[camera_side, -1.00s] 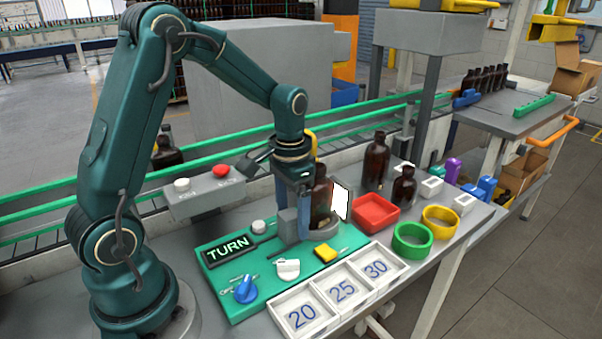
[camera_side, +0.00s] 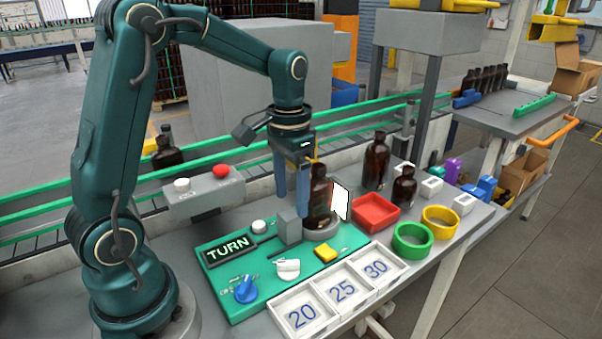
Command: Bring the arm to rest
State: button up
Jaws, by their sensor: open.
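My gripper (camera_side: 292,203) is in the middle of the side view, pointing down above the green board (camera_side: 222,275). Its two blue-grey fingers are apart, with nothing seen between them. An amber bottle (camera_side: 319,197) stands upright just right of the fingers, on a round grey base (camera_side: 327,229). A white panel (camera_side: 341,199) stands at the bottle's right side. A grey block (camera_side: 289,226) stands below the fingers. I cannot tell whether the fingers touch the bottle or the block.
The board holds a TURN display (camera_side: 229,249), a blue knob (camera_side: 246,290), a white knob (camera_side: 287,268) and a yellow piece (camera_side: 325,252). A red tray (camera_side: 376,212), a green ring (camera_side: 412,240) and numbered trays (camera_side: 342,292) are nearby. A conveyor rail (camera_side: 220,167) runs behind.

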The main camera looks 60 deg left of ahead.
jog(key=r, duration=0.1)
jog(key=d+r+t, duration=0.1)
jog(key=r, duration=0.1)
jog(key=shift+d+m, duration=0.2)
jog(key=shift+m, duration=0.1)
jog(key=s+d+r+t, duration=0.2)
jog(key=s+d+t, duration=0.2)
jog(key=s, duration=0.7)
jog(key=shift+s+d+r+t, duration=0.3)
jog(key=shift+s+d, duration=0.1)
jog(key=shift+d, duration=0.7)
